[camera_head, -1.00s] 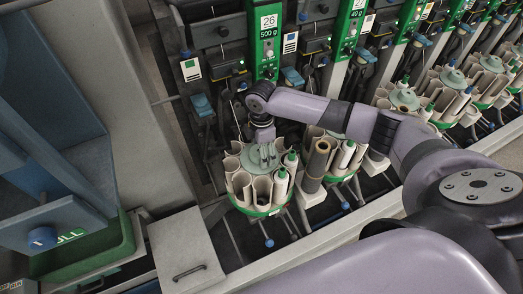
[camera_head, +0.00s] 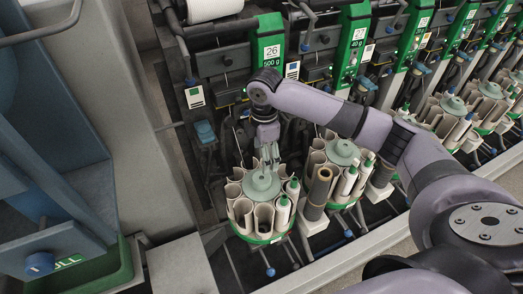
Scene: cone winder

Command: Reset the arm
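My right arm reaches in from the right, bent at the elbow. Its gripper (camera_head: 269,160) points down just above the green hub of the nearest round bobbin magazine (camera_head: 264,236), under the winding unit numbered 26 (camera_head: 271,53). The fingers are small and seen nearly edge-on, so I cannot tell whether they are open or touch the hub. I see nothing held between them. My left gripper is out of view.
A second magazine (camera_head: 341,153) and a brown tube (camera_head: 318,187) stand close on the right. More magazines line the machine beyond. A grey-blue cabinet with a blue knob (camera_head: 40,264) fills the left. A white roll (camera_head: 214,8) sits at the top.

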